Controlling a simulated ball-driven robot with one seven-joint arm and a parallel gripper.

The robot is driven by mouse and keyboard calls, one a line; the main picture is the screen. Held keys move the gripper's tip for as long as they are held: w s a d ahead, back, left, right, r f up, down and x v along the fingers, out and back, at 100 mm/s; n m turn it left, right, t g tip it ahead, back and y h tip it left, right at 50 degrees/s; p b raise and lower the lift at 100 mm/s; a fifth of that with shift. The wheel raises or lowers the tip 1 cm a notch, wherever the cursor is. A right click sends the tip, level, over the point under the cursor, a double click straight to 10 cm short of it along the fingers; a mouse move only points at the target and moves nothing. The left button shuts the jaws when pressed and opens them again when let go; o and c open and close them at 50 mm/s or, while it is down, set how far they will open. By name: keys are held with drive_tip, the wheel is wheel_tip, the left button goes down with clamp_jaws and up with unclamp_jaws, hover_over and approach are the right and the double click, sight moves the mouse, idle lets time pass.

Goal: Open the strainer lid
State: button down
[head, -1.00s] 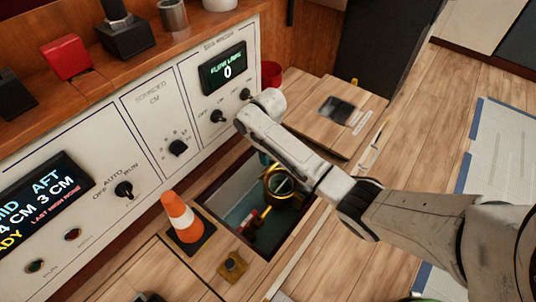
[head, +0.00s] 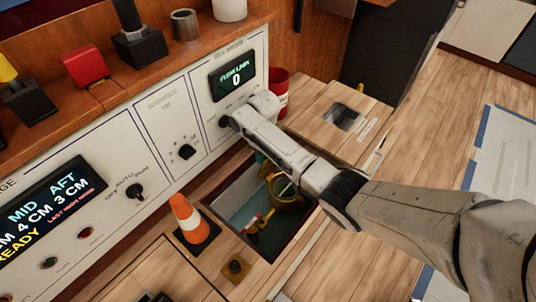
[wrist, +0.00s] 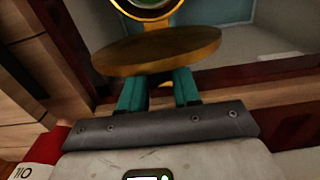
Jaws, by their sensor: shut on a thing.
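The strainer (head: 286,192) is a brass-coloured round body in the open floor hatch, partly hidden behind my arm in the head view. In the wrist view its round rim (wrist: 150,14) shows at the top, with a pale interior. The strainer lid (wrist: 158,50) is a brass disc seen at a slant just in front of that rim, standing open from the mouth. My gripper (wrist: 159,88) has its teal fingers shut on the lid's near edge. In the head view the gripper is mostly hidden by my arm; whether the lid still touches a hinge cannot be seen.
The hatch opening (head: 240,218) has dark edges close around the strainer. An orange cone (head: 190,217) stands at its left edge. The control panel (head: 165,125) rises behind. A red bucket (head: 279,88) and a wooden hatch cover (head: 313,105) lie beyond. Open floor is at right.

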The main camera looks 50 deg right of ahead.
drive_tip(key=shift+w, duration=0.15)
drive_tip(key=c, duration=0.8)
unclamp_jaws()
drive_tip(key=shift+r, duration=0.1)
wheel_tip(320, 180, up, 7)
drive_tip(key=p, duration=0.3)
drive_tip(key=shift+r, duration=0.15)
drive_tip(key=shift+c, duration=0.3)
